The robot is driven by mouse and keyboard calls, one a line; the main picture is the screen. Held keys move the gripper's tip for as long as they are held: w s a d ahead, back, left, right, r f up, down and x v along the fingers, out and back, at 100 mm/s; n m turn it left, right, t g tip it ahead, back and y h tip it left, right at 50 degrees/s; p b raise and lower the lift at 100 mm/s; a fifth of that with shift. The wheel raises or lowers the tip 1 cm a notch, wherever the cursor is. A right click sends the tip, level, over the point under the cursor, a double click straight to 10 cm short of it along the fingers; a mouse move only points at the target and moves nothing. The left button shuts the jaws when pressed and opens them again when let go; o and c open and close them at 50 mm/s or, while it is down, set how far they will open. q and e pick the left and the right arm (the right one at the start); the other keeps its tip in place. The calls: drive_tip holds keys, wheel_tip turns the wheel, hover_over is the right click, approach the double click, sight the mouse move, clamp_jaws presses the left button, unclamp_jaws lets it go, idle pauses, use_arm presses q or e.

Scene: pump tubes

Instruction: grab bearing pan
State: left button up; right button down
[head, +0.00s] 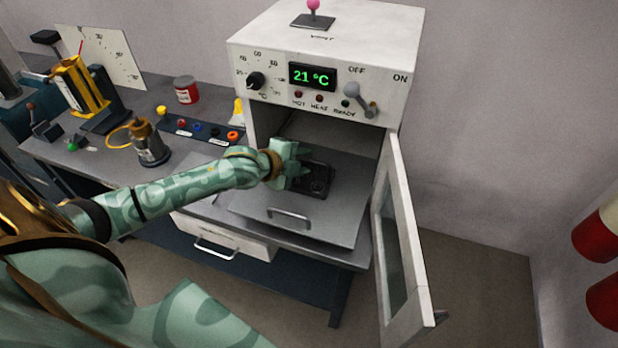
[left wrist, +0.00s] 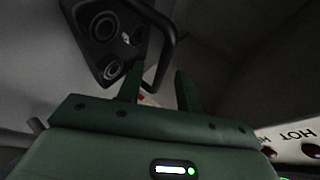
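The bearing pan (head: 318,181) is a small dark pan on the grey pulled-out tray (head: 335,226) of the open white oven. In the left wrist view the pan (left wrist: 104,42) shows round parts in it and a dark looped handle (left wrist: 171,45). My left gripper (head: 298,160) reaches in from the left at the pan's near-left side and covers part of it. In the left wrist view its two fingers (left wrist: 160,78) are apart, with the lower end of the handle showing between them. I cannot tell whether they touch it. My right gripper is not in view.
The oven (head: 340,50) reads 21 °C; its door (head: 396,235) stands open on the right. A bench on the left holds a red can (head: 187,90), a brass-topped cylinder (head: 150,145) and a yellow pump-like device (head: 82,85). Floor right of the door is clear.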

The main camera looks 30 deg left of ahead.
sight(306, 161)
use_arm(q)
drive_tip(key=b+x, duration=0.1)
drive_tip(key=x, duration=0.3)
drive_tip(key=shift+w+a+f, duration=0.1)
drive_tip(key=shift+a+f, duration=0.05)
drive_tip(key=shift+w, duration=0.1)
clamp_jaws()
